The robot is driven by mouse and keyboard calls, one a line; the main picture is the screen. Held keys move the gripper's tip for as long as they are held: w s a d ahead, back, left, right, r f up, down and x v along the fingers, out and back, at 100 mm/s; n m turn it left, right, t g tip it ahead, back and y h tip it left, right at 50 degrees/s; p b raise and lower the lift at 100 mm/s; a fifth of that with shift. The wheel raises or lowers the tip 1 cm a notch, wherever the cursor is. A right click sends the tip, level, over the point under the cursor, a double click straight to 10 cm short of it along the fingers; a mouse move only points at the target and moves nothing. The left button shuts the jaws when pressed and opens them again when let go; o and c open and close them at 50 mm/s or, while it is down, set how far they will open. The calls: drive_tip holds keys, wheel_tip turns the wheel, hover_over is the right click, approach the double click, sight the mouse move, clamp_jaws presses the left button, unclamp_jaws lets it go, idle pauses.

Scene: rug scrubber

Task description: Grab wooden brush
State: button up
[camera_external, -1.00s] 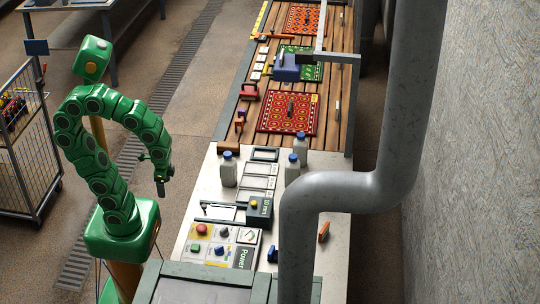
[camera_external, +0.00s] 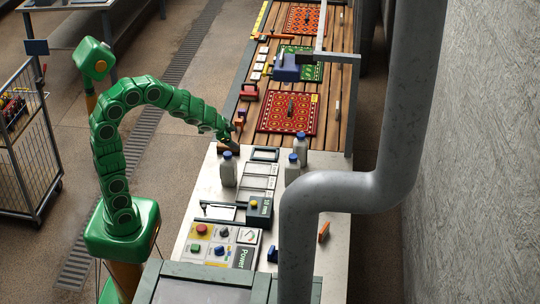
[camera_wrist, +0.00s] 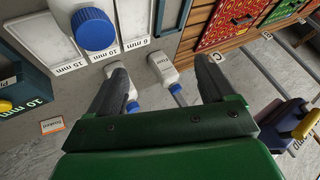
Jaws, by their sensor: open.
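No wooden brush can be made out for certain. A small orange-brown piece (camera_external: 323,231) lies on the right part of the white worktop (camera_external: 207,186). A small dark upright item (camera_external: 290,107) stands on the red rug (camera_external: 270,121); its kind is too small to tell. My gripper (camera_external: 232,146) hangs over the far left edge of the white worktop, near the slatted wooden table. In the wrist view my gripper (camera_wrist: 160,68) is open, with nothing between its fingers. White bottles lie in view beyond the fingers, and the red rug (camera_wrist: 229,20) shows at the top.
Blue-capped white bottles (camera_external: 229,172) stand on the worktop beside size-marked frames (camera_external: 259,184). A control panel (camera_external: 222,245) sits nearer. A thick grey pipe (camera_external: 400,130) blocks the right side. A green rug (camera_external: 311,73) lies farther back.

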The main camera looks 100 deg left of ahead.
drive_tip(key=a+f+m+t+h, duration=0.1)
drive_tip(key=a+f+t, duration=0.4)
drive_tip(key=a, duration=1.1)
drive_tip(key=s+a+f+h, duration=0.1)
drive_tip(key=s+f, duration=0.1)
drive_tip(key=s+a+f, duration=0.1)
drive_tip(key=s+f, duration=0.1)
drive_tip(key=s+a+f+m+t+h, duration=0.1)
drive_tip(key=s+f, duration=0.1)
drive_tip(key=f, duration=0.1)
drive_tip(key=shift+s+a+h, duration=0.1)
drive_tip(key=shift+s+h, duration=0.15)
drive_tip(key=shift+h, duration=0.05)
drive_tip(key=s+f+h, duration=0.1)
drive_tip(key=s, duration=0.1)
drive_tip(key=s+d+f+t, duration=0.1)
drive_tip(key=s, duration=0.1)
drive_tip(key=s+f+t+h, duration=0.1)
drive_tip(key=s, duration=0.2)
drive_tip(key=shift+d+f+h, duration=0.2)
drive_tip(key=shift+f+h, duration=0.1)
drive_tip(key=shift+x, duration=3.85)
drive_tip(key=shift+r, duration=0.1)
drive_tip(key=c, duration=1.1)
